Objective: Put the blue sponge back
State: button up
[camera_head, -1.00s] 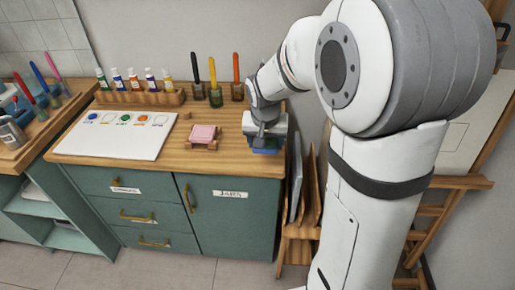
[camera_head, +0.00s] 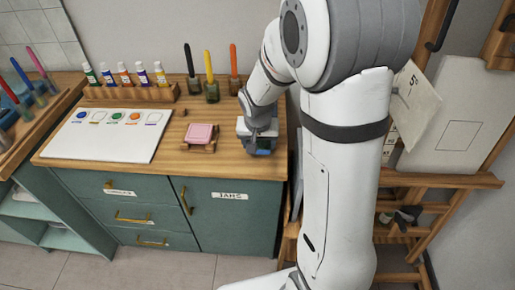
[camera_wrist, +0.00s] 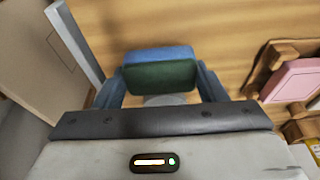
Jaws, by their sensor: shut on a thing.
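The blue sponge (camera_wrist: 160,54) has a dark green pad on one face. In the wrist view it sits between the two fingers of my gripper (camera_wrist: 160,84), which is shut on it. In the head view my gripper (camera_head: 258,138) is low over the right end of the wooden worktop, and only a small part of the sponge (camera_head: 264,146) shows beneath it. I cannot tell whether the sponge touches the wood. A pink sponge (camera_head: 201,131) rests on a small wooden holder (camera_head: 198,147) to the left; it also shows in the wrist view (camera_wrist: 298,80).
A white sheet with colour patches (camera_head: 105,142) lies on the worktop's left. A rack of paint tubes (camera_head: 128,93) and several brush jars (camera_head: 211,91) stand along the back. An easel (camera_head: 440,180) and leaning boards are right of the cabinet (camera_head: 225,220). Bare wood lies between the holder and my gripper.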

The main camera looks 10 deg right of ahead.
aim_at(259, 146)
notch_tip(259, 146, down, 3)
jog(key=shift+r, duration=0.1)
jog(key=shift+d, duration=0.1)
jog(key=o, duration=1)
jog(key=shift+o, duration=0.2)
jog(key=v, duration=1.1)
jog(key=s+r+n, duration=0.2)
jog(key=s, duration=0.7)
jog(key=s+r+n+y, duration=0.1)
jog(key=s+r, duration=0.2)
jog(key=s, duration=0.6)
jog(key=shift+d+r+n, duration=0.15)
jog(key=shift+d+n, duration=0.1)
jog(key=shift+n, duration=0.15)
